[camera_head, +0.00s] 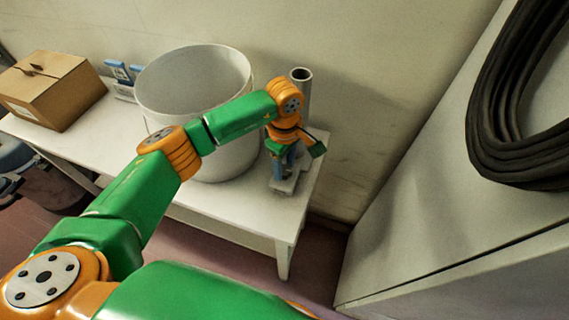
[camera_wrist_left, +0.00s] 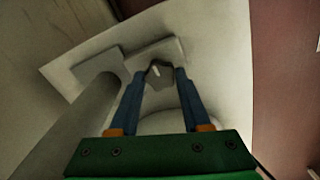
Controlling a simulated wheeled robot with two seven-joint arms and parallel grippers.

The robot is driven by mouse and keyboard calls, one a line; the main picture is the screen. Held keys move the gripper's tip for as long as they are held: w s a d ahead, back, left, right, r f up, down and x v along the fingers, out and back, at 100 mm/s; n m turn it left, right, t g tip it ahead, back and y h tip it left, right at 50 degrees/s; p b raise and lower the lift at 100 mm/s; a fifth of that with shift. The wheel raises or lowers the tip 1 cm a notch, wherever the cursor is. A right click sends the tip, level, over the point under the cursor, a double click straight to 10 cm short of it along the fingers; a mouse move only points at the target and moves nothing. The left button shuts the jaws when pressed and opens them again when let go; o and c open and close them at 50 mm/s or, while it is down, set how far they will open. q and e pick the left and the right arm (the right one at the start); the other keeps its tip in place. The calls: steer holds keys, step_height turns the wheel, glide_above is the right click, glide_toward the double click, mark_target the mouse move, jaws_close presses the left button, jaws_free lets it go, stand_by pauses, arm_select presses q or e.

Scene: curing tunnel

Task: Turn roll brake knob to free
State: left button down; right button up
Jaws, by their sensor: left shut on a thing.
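The roll brake knob (camera_wrist_left: 158,74) is a small dark grey piece with a white mark on it, seen in the left wrist view in front of a pale grey block. My left gripper (camera_wrist_left: 159,80) has its two blue fingers shut on the knob, one on each side. In the head view my left gripper (camera_head: 287,172) points down at the grey stand (camera_head: 286,186) on the table's right end, and the arm hides the knob there. A grey upright tube (camera_head: 302,82) rises from the stand behind my wrist. My right gripper is not in view.
A cardboard box (camera_head: 50,92) sits at the far left. A grey cabinet (camera_head: 440,215) with a coiled black hose (camera_head: 487,120) stands at right.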

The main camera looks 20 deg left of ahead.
arm_select(q)
steer(key=shift+f+n, duration=0.1)
steer(key=shift+n, duration=0.2)
steer(key=n+b, duration=0.2)
steer(key=n, duration=0.1)
steer(key=n+b, duration=0.1)
steer(key=n, duration=0.3)
steer(key=shift+n+b, duration=0.3)
steer(key=n+b, duration=0.1)
steer(key=n, duration=0.3)
steer(key=shift+n+b, duration=0.55)
steer(key=shift+n, duration=1.45)
steer(key=shift+c, duration=1.8)
jaws_free()
